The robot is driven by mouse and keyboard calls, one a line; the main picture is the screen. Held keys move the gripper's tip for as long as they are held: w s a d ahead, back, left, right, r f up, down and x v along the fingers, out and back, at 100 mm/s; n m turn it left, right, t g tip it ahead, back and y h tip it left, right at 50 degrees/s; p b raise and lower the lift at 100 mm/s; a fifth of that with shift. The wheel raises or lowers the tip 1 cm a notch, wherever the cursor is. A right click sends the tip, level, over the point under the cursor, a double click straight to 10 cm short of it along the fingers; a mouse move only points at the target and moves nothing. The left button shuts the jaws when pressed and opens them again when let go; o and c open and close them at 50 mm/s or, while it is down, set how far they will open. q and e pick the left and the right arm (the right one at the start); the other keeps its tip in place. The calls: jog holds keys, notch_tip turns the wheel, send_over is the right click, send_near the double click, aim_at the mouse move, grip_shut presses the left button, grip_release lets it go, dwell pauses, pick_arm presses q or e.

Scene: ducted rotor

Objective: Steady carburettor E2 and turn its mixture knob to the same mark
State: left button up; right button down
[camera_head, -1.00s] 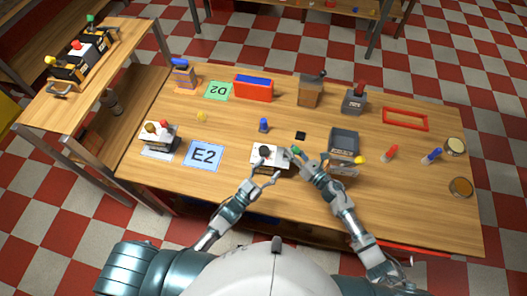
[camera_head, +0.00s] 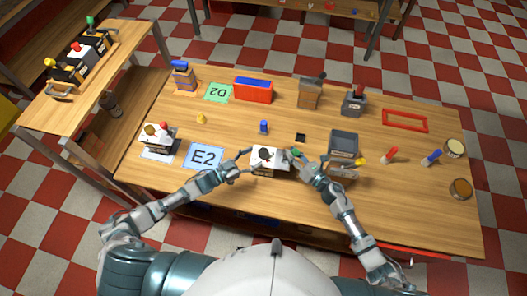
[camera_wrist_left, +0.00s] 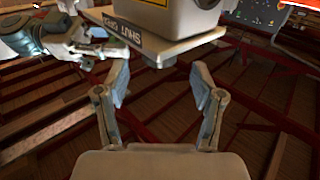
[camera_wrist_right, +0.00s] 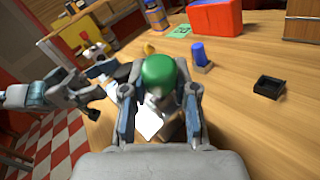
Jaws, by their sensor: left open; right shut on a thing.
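A white boxy carburettor (camera_head: 268,163) with a dark round top stands on a plate at the front middle of the table. Its green knob (camera_wrist_right: 160,75) is between the fingers of my right gripper (camera_wrist_right: 160,105), which is shut on it. My left gripper (camera_head: 247,160) is open at the unit's left side. In the left wrist view its fingers (camera_wrist_left: 161,82) are apart just below the plate's edge (camera_wrist_left: 150,48), with a SHUT/OPEN label on that edge. The blue E2 card (camera_head: 204,156) lies to the left. The knob's mark cannot be read.
Another white unit (camera_head: 158,140) with dark and red tops stands left of the card. A blue peg (camera_head: 264,126) and a black square (camera_head: 300,137) lie behind. The table's front edge strip is mostly clear.

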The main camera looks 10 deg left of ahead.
aim_at(264, 152)
pick_arm(q)
jog(key=x, duration=0.5)
jog(key=shift+d, duration=0.1)
jog(key=shift+c, duration=0.3)
jog(key=c, duration=1.1)
